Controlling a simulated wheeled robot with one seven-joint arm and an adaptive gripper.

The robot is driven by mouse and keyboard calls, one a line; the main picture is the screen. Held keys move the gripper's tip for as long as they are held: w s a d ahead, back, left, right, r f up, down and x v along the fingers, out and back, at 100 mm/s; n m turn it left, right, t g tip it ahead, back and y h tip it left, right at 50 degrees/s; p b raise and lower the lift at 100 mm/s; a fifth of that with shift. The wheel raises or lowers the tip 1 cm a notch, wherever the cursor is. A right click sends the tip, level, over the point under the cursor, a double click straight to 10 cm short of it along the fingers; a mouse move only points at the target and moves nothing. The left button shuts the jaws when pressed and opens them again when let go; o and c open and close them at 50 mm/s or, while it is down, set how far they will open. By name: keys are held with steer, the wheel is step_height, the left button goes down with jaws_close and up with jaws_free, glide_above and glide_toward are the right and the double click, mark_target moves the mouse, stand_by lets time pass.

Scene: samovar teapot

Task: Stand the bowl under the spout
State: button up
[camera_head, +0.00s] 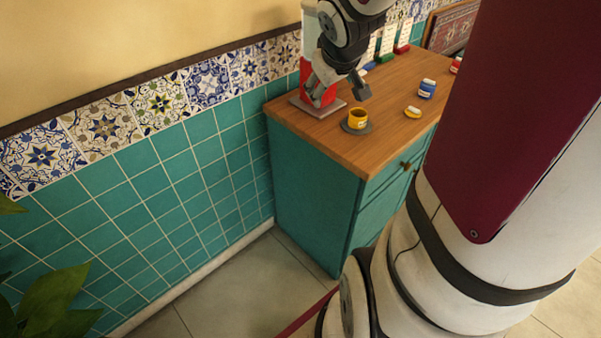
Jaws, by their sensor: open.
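A small yellow bowl or cup (357,118) stands upright on a round dark mat or saucer (346,128) on the wooden counter top. A red body (306,72), probably the samovar, stands at the back left of the counter on a square pale base (296,102). My arm and gripper cover much of it, and I cannot make out its spout. My gripper (341,92) is open and empty, pointing down in front of the red body. In the picture it is above and slightly left of the yellow bowl, apart from it.
The teal cabinet (312,200) stands against a tiled wall. A blue-and-white jar (427,88), a small yellow item (412,112) and a red jar (456,66) stand to the right. Colored blocks and a framed patterned panel (450,28) are behind. Bare wood lies around the bowl.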

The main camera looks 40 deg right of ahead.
steer(key=s+a+r+g+y, duration=0.1)
steer(key=s+a+y, duration=0.1)
steer(key=s+a, duration=0.7)
steer(key=s+a+r+n+g+y, duration=0.1)
steer(key=s+a+r+g+y, duration=0.1)
steer(key=s+a, duration=0.8)
steer(key=a+y, duration=0.1)
steer(key=a, duration=0.3)
steer(key=shift+s+a+r+n, duration=0.2)
steer(key=shift+s+a+n, duration=0.1)
steer(key=shift+a, duration=0.1)
